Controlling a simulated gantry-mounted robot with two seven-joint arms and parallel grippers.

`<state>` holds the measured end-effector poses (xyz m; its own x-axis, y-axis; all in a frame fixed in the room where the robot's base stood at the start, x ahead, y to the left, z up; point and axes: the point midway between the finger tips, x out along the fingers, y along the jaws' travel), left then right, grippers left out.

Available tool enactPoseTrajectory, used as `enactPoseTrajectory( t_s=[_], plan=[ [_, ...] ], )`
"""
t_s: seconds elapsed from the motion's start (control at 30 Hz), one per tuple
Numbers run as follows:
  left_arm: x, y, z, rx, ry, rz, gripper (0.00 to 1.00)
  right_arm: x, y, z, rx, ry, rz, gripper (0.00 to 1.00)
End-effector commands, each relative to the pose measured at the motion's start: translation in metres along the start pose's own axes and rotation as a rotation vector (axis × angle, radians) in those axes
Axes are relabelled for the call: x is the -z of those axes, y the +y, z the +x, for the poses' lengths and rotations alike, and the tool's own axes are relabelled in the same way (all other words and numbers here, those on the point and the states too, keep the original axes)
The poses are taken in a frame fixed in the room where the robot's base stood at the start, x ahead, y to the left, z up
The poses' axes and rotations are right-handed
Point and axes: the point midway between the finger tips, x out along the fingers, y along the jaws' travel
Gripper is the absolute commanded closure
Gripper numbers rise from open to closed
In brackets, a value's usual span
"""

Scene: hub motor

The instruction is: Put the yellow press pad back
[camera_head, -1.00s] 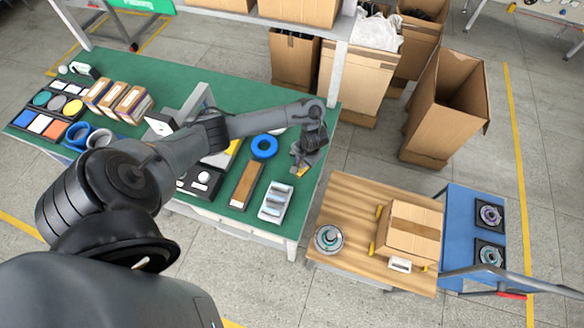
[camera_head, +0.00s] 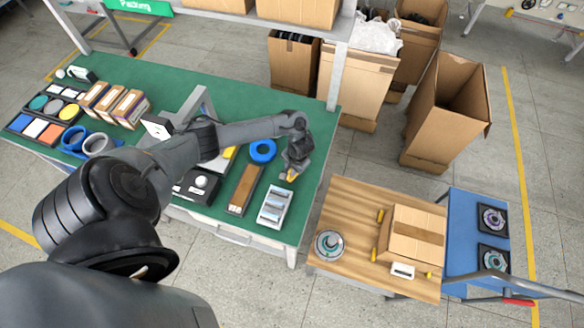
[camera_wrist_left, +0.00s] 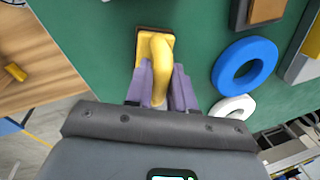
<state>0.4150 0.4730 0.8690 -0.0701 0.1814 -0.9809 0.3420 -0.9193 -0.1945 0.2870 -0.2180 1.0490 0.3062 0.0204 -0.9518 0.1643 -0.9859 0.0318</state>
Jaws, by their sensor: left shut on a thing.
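The yellow press pad (camera_wrist_left: 158,45) has a yellow looped handle and a darker edge at its base. My left gripper (camera_wrist_left: 161,88) is shut on its handle, with purple fingers on both sides of it. In the head view my left gripper (camera_head: 293,170) points down over the right end of the green table (camera_head: 320,140), and a bit of the yellow pad (camera_head: 292,177) shows below it. I cannot tell whether the pad touches the table. My right gripper is not in view.
A blue ring (camera_head: 262,150) lies left of the gripper. A white ring (camera_wrist_left: 232,108) shows beside it in the wrist view. A brown block in a dark tray (camera_head: 243,188) and a silver tray (camera_head: 274,206) lie nearby. A wooden table with a box (camera_head: 412,235) stands right.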

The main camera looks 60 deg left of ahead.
Motion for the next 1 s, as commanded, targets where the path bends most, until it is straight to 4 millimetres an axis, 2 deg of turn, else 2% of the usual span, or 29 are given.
enactPoseTrajectory(
  t_s=[0.2,0.23,0.4,0.77,0.87,1.0],
  plan=[
    [0.000,0.001,0.003,0.000,0.000,-0.001,1.00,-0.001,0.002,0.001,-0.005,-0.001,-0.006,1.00],
    [0.000,0.001,0.003,0.000,0.000,-0.001,0.75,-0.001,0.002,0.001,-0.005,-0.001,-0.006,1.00],
    [0.000,0.001,0.003,0.000,0.000,0.000,0.51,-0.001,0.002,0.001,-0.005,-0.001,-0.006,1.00],
    [0.000,-0.001,-0.001,0.001,0.001,0.001,0.51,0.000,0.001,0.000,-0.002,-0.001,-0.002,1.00],
    [0.001,0.000,-0.011,0.000,0.002,0.001,0.51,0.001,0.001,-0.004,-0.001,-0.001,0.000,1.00],
    [0.001,-0.001,-0.032,0.000,0.004,0.001,0.51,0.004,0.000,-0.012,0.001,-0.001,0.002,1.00]
  ],
)
